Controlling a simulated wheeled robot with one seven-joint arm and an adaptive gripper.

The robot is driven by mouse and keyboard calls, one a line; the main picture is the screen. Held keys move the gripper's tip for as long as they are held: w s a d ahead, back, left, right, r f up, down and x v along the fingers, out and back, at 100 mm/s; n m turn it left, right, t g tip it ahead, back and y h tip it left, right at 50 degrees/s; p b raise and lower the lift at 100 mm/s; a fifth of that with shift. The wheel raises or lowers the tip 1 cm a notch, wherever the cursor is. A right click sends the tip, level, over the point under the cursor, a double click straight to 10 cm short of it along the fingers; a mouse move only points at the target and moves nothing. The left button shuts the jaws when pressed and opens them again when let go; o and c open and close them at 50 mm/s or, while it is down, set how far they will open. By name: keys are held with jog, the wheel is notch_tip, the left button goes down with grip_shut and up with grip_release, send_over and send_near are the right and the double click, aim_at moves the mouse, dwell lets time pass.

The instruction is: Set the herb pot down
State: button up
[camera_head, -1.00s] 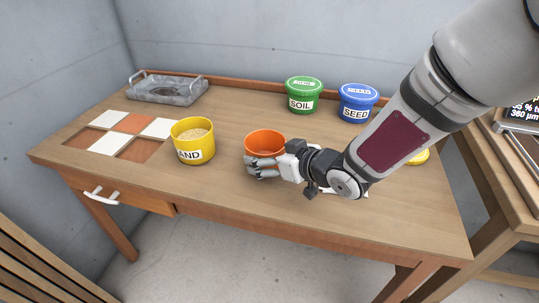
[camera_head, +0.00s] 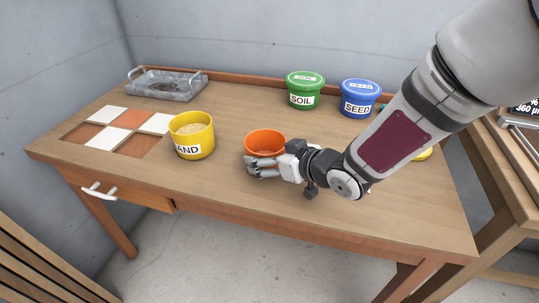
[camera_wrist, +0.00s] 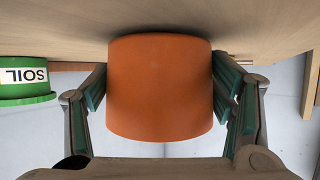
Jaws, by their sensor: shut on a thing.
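The herb pot is an orange, round, open-topped pot (camera_head: 265,141) near the middle of the wooden table (camera_head: 330,190). My gripper (camera_head: 262,166) is at its near side in the head view. In the wrist view the orange pot (camera_wrist: 160,88) fills the middle, with a finger of my gripper (camera_wrist: 160,100) pressed against each side of it. The gripper is shut on the pot. The pot looks upright in the head view. Its base is hidden by my gripper there, so I cannot tell whether it touches the table.
A yellow sand tub (camera_head: 191,137) stands close on the left. A green soil tub (camera_head: 305,91) and a blue seed tub (camera_head: 359,99) stand behind. A metal tray (camera_head: 167,86) and white and brown tiles (camera_head: 120,130) lie at left. The front of the table is largely clear.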

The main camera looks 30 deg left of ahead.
jog(key=shift+f, duration=0.25)
jog(key=o, duration=1.4)
jog(key=shift+o, duration=0.2)
jog(key=v, duration=1.2)
grip_shut()
